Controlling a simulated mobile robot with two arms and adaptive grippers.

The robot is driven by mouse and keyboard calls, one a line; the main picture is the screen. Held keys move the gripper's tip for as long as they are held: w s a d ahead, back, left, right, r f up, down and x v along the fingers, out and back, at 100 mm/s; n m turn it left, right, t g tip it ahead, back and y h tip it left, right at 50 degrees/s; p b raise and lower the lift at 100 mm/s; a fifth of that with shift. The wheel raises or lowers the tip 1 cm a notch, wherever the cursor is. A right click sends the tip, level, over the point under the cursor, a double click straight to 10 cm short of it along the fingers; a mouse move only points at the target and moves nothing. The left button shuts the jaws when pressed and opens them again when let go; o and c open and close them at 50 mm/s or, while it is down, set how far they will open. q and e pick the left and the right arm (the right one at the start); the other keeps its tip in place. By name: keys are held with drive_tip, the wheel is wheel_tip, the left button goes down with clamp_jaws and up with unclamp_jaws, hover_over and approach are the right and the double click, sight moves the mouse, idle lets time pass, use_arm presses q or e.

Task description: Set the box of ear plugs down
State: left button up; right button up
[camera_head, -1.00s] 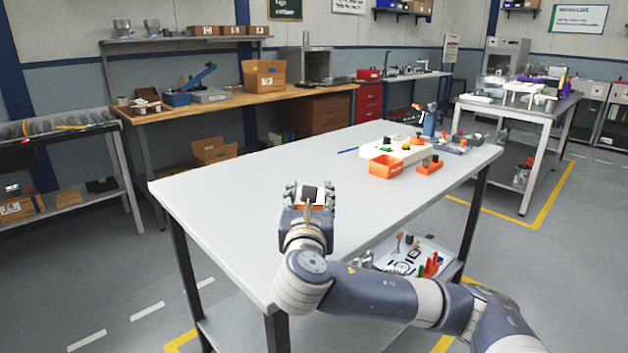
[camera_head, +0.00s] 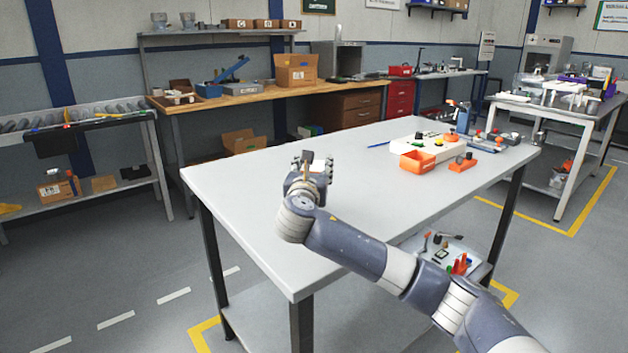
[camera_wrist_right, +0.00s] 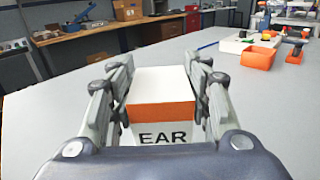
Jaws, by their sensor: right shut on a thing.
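The box of ear plugs (camera_wrist_right: 160,108) is white with an orange band and the letters EAR, seen in the right wrist view. My right gripper (camera_wrist_right: 160,85) is shut on it, with one finger along each side. In the head view my right gripper (camera_head: 309,165) is over the left part of the grey table (camera_head: 235,190), and the gripper mostly hides the box. I cannot tell whether the box touches the tabletop. My left gripper is not in view.
The tabletop around my gripper is clear. A lower shelf holds small tools.

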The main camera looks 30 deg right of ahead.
drive_tip(key=shift+d+f, duration=0.1)
drive_tip(key=shift+f, duration=1.45)
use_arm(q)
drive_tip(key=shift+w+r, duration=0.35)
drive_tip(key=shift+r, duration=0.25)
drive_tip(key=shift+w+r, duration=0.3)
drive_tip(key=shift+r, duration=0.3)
use_arm(e)
drive_tip(key=o, duration=1.1)
drive_tip(key=shift+f, duration=0.1)
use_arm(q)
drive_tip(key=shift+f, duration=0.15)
use_arm(e)
drive_tip(key=shift+s+a, duration=0.3)
drive_tip(key=p+v, duration=0.1)
drive_tip(key=v, duration=1)
drive_tip(key=shift+s+a, duration=0.15)
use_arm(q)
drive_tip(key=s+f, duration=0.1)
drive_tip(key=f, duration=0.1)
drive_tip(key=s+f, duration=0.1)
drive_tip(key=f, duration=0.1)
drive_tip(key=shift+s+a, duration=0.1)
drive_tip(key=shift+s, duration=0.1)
